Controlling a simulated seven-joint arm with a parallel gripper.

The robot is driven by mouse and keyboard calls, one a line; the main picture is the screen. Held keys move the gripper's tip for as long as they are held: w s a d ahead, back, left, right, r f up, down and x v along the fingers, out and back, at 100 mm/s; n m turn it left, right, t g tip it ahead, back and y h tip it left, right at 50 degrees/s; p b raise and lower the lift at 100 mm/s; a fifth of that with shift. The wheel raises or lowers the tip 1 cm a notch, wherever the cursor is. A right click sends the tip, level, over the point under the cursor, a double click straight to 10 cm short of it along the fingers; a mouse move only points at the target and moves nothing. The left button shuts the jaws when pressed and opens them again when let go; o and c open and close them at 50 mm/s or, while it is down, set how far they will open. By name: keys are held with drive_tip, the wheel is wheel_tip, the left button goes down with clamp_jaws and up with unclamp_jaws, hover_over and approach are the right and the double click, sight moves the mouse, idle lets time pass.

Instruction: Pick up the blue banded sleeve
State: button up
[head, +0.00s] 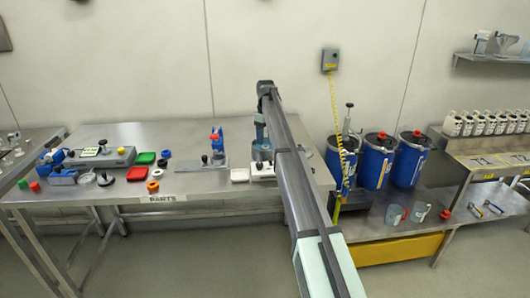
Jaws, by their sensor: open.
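A blue upright piece with a small reddish mark (216,139) stands on a grey metal base (202,165) near the middle of the bench. It may be the blue banded sleeve, but it is too small to be sure. Blue parts (62,178) also lie at the bench's left end. My arm reaches in from the lower right to above the bench. My gripper (262,148) appears to hang down at its far end, right of the blue upright piece and apart from it, over a small white block (262,171). Its fingertips are small and unclear.
The steel bench (110,213) also carries a grey device (100,157), green and red trays (137,173) and several small rings and knobs. Blue drums (375,163) stand at the right, with a yellow coiled hose (335,105) beside them. The bench front is mostly clear.

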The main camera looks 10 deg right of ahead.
sight(265, 147)
drive_tip(key=shift+s+a+f, duration=0.1)
drive_tip(key=shift+s+f, duration=0.05)
drive_tip(key=shift+f, duration=1.4)
drive_tip(key=shift+s+a+f, duration=0.1)
drive_tip(key=shift+s+f, duration=0.05)
drive_tip(key=shift+f, duration=1.35)
drive_tip(key=shift+c, duration=0.2)
drive_tip(key=c, duration=1.1)
drive_tip(key=shift+r, duration=0.1)
drive_tip(key=shift+c, duration=0.2)
